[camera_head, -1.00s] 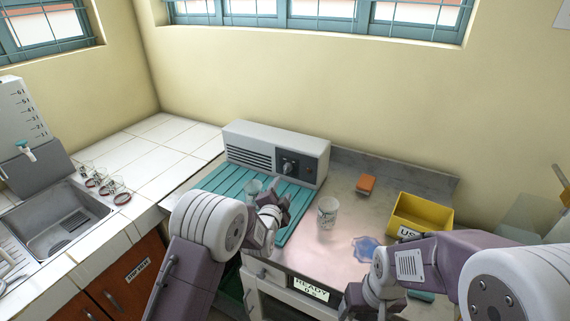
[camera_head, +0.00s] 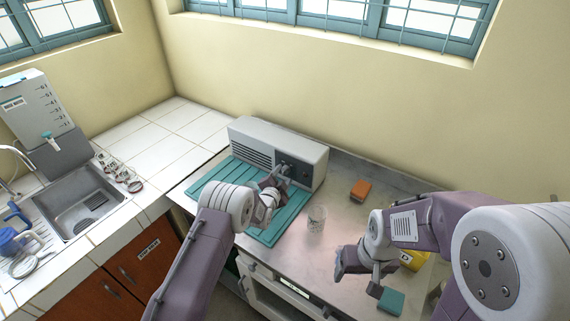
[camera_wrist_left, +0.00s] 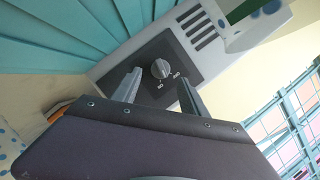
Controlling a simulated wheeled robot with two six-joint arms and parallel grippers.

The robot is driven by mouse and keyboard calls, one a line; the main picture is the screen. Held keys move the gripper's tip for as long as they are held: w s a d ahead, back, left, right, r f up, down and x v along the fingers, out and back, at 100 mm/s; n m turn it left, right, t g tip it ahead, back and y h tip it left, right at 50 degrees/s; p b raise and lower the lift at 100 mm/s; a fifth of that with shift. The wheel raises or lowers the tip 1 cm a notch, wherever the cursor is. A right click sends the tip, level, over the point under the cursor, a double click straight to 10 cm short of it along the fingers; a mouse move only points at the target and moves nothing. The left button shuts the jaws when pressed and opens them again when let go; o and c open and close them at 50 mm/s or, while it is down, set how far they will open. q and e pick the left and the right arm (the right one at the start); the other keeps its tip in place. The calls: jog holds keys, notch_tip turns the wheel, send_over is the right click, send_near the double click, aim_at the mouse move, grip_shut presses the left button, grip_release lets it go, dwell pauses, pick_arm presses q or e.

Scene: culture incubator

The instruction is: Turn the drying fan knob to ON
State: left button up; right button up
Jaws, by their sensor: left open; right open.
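The drying fan (camera_head: 262,147) is a grey box with side slots and a dark control panel, at the back of the counter behind the teal slatted mat (camera_head: 205,178). Its round grey knob (camera_wrist_left: 160,69) shows in the left wrist view on the dark panel, with small white marks beside it too small to read surely. My left gripper (camera_head: 284,172) is open just in front of the panel. In the left wrist view its two fingers (camera_wrist_left: 158,88) point at the knob, one to each side, apart from it. My right gripper (camera_head: 362,275) is open over the counter's right front.
A clear patterned cup (camera_head: 316,218) stands on the metal counter (camera_head: 340,205), right of the mat. A yellow bin (camera_head: 412,259) is partly hidden by my right arm. A sink (camera_head: 88,198) and several glasses are at left.

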aim_at(284, 172)
pick_arm(q)
jog(key=x, duration=0.2)
jog(key=shift+w+a+f, duration=0.15)
jog(key=shift+w+f, duration=0.1)
jog(key=shift+w, duration=0.1)
jog(key=shift+w+d+f, duration=0.1)
jog(key=shift+w+d, duration=0.1)
jog(key=shift+w, duration=0.05)
jog(key=shift+a, duration=0.1)
grip_shut()
jog(key=m+b, duration=0.1)
jog(key=b, duration=0.2)
jog(key=m+t+b, duration=0.1)
jog(key=m+b, duration=0.1)
jog(key=b, duration=0.1)
jog(key=shift+s+f+t+y, duration=0.1)
jog(key=shift+f+t+y, duration=0.2)
jog(key=shift+f+y, duration=0.1)
jog(key=shift+r, duration=0.2)
pick_arm(e)
jog(key=f, duration=0.6)
jog(key=shift+s+a+f, duration=0.15)
jog(key=shift+s+f, duration=0.05)
jog(key=shift+s, duration=0.05)
pick_arm(q)
jog(key=shift+r+m, duration=0.1)
jog(key=shift+m, duration=0.2)
pick_arm(e)
jog(key=shift+r, duration=0.1)
